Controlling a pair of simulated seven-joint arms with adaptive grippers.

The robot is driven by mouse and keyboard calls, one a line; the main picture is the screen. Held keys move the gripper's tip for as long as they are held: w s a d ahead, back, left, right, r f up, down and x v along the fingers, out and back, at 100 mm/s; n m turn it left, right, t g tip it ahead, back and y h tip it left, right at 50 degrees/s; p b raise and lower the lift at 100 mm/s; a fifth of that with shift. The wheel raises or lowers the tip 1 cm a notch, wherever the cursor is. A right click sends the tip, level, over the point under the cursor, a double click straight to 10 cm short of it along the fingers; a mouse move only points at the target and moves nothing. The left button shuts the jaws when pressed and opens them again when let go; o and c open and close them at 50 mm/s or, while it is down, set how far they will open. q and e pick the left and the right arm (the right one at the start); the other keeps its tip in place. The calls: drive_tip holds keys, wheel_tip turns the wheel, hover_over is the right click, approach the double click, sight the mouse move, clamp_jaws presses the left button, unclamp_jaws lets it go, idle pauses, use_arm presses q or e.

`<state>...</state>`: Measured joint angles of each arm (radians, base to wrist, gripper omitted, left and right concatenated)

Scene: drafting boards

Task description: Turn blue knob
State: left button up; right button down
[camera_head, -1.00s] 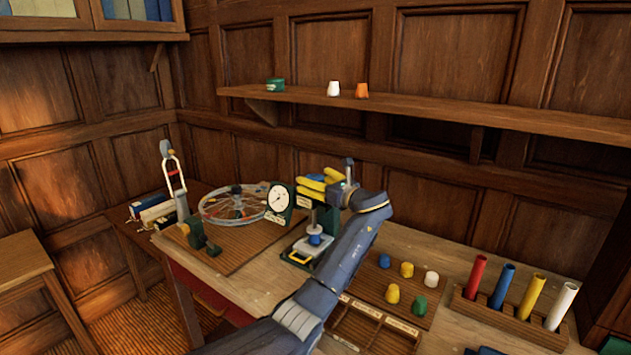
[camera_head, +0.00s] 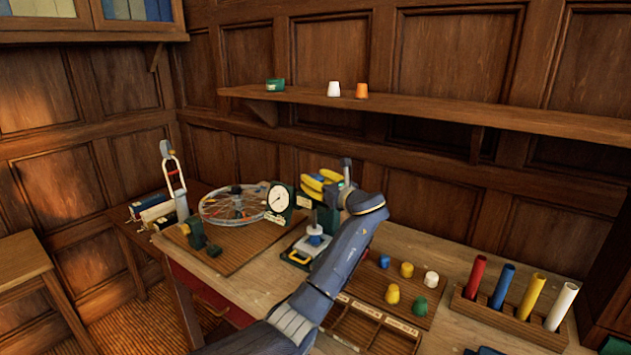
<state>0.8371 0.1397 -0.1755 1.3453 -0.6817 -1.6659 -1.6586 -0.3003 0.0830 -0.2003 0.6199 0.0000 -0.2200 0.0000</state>
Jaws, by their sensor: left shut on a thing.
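My left gripper (camera_head: 318,186), with yellow fingers, is at the top of a green dial gauge stand (camera_head: 327,220), just right of its white round dial (camera_head: 279,198). It is shut on a part of that stand, and the fingers hide the part itself. A small blue knob (camera_head: 315,239) shows lower on the stand, below the gripper and apart from it. I cannot tell whether another blue part is between the fingers. My left arm covers the right side of the stand. My right gripper is not in view.
A spoked wheel (camera_head: 236,205) lies left of the stand. To the right are a board (camera_head: 412,318) with several coloured pegs and a rack (camera_head: 493,312) of coloured tubes. A compartment tray (camera_head: 368,330) is beside my arm. A shelf (camera_head: 440,112) runs above.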

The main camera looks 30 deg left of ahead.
use_arm(q)
drive_tip(key=m+t+h, duration=0.2)
drive_tip(key=m+t, duration=0.1)
drive_tip(key=m+t+h, duration=0.3)
drive_tip(key=t, duration=0.1)
drive_tip(key=shift+s+a+f, duration=0.1)
drive_tip(key=shift+s+a, duration=0.05)
drive_tip(key=shift+a, duration=0.05)
drive_tip(key=shift+f+m+t+h, duration=0.1)
drive_tip(key=shift+m+t+h, duration=1.05)
drive_tip(key=shift+h, duration=0.9)
drive_tip(key=shift+m+t+h, duration=0.75)
drive_tip(key=shift+m+h, duration=0.8)
drive_tip(key=shift+h, duration=0.5)
drive_tip(key=shift+m+h, duration=0.3)
drive_tip(key=shift+h, duration=0.1)
drive_tip(key=o, duration=1.2)
drive_tip(key=shift+s+d+f, duration=0.45)
drive_tip(key=shift+s, duration=0.05)
drive_tip(key=shift+o, duration=0.8)
drive_tip(key=s, duration=0.6)
drive_tip(key=shift+r, duration=0.45)
drive_tip(key=shift+s+f, duration=0.1)
drive_tip(key=shift+s, duration=0.25)
drive_tip(key=shift+s+d+r, duration=0.15)
drive_tip(key=shift+s+d, duration=0.05)
drive_tip(key=shift+s, duration=0.85)
drive_tip(key=shift+s+d+r, duration=0.15)
drive_tip(key=shift+s+d, duration=0.05)
drive_tip(key=shift+s, duration=0.85)
